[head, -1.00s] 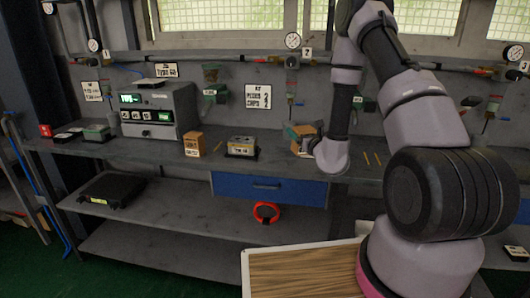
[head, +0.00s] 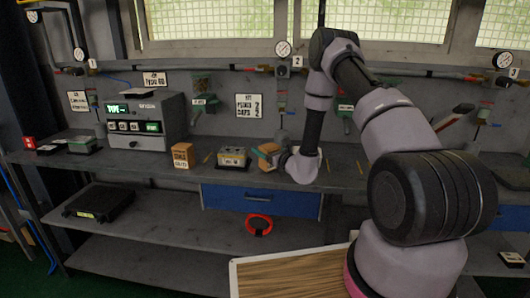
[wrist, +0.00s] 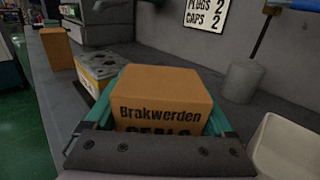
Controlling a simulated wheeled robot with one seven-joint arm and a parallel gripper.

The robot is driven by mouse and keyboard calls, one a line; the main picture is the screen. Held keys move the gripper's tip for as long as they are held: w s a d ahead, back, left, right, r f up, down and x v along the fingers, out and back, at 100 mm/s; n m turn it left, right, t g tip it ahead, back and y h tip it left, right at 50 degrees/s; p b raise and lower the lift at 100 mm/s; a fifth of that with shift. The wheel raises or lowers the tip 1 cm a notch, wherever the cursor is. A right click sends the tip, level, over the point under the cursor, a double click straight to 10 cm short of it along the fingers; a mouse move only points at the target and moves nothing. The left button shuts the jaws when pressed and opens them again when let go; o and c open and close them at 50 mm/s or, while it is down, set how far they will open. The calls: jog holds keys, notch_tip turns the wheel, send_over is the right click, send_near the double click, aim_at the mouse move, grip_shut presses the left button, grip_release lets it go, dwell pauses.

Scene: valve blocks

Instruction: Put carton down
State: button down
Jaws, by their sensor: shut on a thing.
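My gripper (wrist: 165,84) is shut on an orange-brown carton (wrist: 160,95) printed "Brakwerden SEALS", with a teal finger on each side of it. In the head view the held carton (head: 268,150) is partly hidden by my wrist, at the bench just right of a grey and yellow block (head: 233,158). In the wrist view the block (wrist: 97,68) is just beyond the carton to the left. I cannot tell whether the carton's underside touches the bench (head: 345,177).
A second carton (head: 183,155) stands left of the block and also shows in the wrist view (wrist: 56,48). A grey cylinder (wrist: 242,80) and a pale bin (wrist: 290,145) are right of the held carton. A grey test unit (head: 145,120) stands further left.

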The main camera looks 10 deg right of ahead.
jog(key=shift+f, duration=0.3)
